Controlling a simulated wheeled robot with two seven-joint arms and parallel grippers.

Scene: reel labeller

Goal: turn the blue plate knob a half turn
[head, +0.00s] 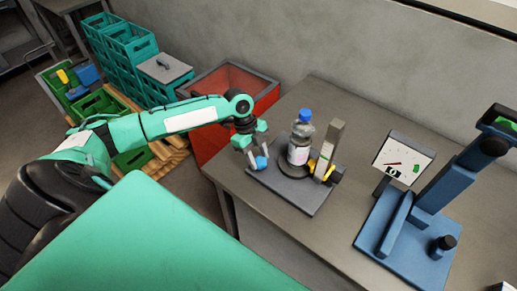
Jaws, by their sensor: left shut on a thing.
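The blue plate knob (261,163) is at the left corner of the dark grey plate (305,203) on the table. My left gripper (253,155) comes down over the knob from above and is shut on it; its fingers partly cover the knob. A clear bottle (299,145) with a blue cap and a white label stands upright on a round black disc on the plate. A grey post (329,148) with yellow parts at its base stands right of the bottle. My right gripper is not in view.
A blue stand (405,235) with a tilted display panel (403,160) is on the right of the table. A red bin (232,80) stands behind my left arm, with green crates (125,45) farther left. The table's front left is clear.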

